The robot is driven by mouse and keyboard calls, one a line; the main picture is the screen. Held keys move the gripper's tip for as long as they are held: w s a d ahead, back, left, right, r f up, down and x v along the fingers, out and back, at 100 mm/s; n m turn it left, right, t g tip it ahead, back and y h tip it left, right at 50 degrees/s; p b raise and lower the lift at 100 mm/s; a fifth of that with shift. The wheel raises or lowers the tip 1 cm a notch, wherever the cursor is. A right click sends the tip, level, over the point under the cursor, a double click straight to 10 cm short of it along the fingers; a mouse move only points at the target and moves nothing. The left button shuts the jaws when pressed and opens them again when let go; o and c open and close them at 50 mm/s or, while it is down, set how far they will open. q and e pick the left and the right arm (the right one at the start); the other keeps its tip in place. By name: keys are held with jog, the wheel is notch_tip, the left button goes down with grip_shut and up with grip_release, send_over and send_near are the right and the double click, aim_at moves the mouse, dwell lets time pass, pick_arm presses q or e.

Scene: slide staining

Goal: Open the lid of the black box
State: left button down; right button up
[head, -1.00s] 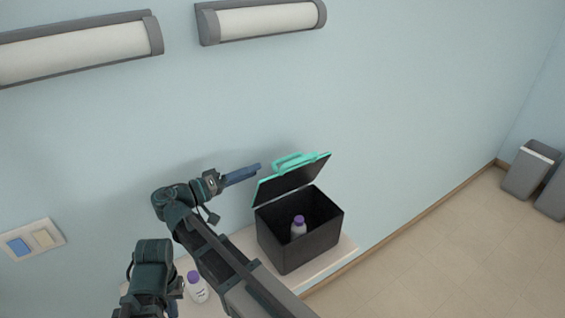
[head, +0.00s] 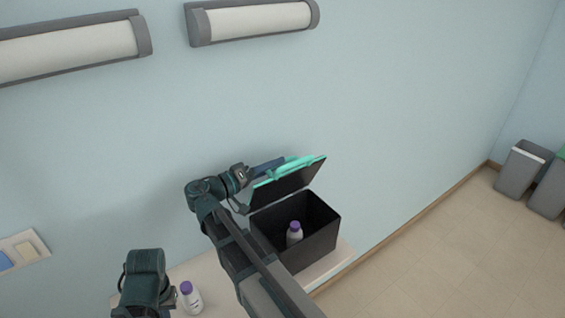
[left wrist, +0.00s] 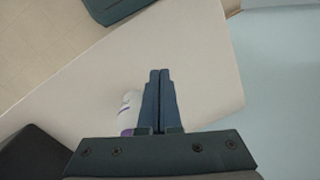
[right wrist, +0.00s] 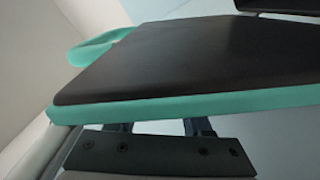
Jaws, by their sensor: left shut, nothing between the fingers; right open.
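The black box (head: 312,252) stands on a pale shelf in the head view. Its lid (head: 288,188) is raised and tilted up at the back, dark inside with a teal rim and teal handle (head: 290,166). My right gripper (head: 270,166) is at the outer, wall-facing side of the lid, by its left edge and handle. In the right wrist view the lid (right wrist: 190,62) hides parts of the open fingers (right wrist: 158,127); contact cannot be told. My left gripper (left wrist: 160,75) is shut and empty above the shelf.
A white bottle with purple cap (head: 294,235) stands inside the box. Another such bottle (head: 190,298) stands on the shelf (head: 330,264) left of the box; it also shows beside my left fingers (left wrist: 129,108). The wall (head: 420,110) is close behind the lid. Grey bins stand far right.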

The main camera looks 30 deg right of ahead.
aim_at(291, 159)
jog(key=shift+w+d, duration=0.15)
jog(key=shift+d, duration=1.6)
jog(key=shift+c, duration=0.2)
grip_shut()
